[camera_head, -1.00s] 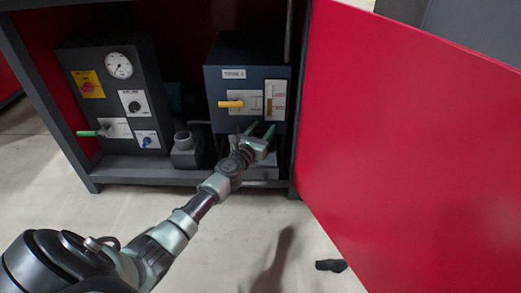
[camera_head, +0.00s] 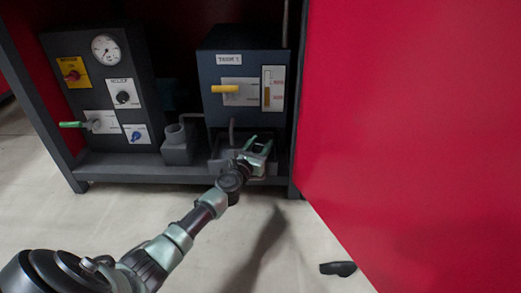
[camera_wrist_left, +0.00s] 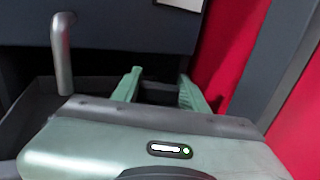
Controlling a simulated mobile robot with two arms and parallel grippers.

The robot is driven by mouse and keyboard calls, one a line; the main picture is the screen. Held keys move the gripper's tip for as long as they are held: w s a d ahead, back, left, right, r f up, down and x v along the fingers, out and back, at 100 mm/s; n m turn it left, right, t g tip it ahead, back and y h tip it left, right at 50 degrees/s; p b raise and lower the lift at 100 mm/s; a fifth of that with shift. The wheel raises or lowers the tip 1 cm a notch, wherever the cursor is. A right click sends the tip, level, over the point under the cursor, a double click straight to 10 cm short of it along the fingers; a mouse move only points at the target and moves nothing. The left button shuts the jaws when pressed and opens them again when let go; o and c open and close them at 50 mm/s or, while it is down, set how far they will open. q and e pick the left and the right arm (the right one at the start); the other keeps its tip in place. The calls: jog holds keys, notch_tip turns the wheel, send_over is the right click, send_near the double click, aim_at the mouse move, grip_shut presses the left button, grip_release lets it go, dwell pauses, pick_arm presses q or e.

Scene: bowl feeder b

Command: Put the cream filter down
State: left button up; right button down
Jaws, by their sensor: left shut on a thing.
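My left gripper (camera_head: 260,142) reaches into the open cabinet, just below the dark box with the yellow lever. It is at the right part of a dark open tray under that box. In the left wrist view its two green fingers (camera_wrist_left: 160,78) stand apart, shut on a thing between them. I take it for the cream filter, but no cream surface can be made out; the gripper body hides most of the space between the fingers. Whether the held thing touches the tray cannot be told. My right gripper is not in view.
The dark box (camera_head: 243,112) hangs over the tray (camera_wrist_left: 38,112), with a grey pipe (camera_wrist_left: 63,55) coming down beside the gripper. A grey pipe fitting (camera_head: 177,150) stands to the left, beside a gauge panel (camera_head: 88,98). The red door (camera_head: 420,120) stands open at right.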

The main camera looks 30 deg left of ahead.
pick_arm(q)
jog(key=shift+r, duration=0.2)
jog(key=shift+f+b, duration=0.3)
jog(key=shift+f, duration=0.25)
jog(key=shift+f, duration=0.1)
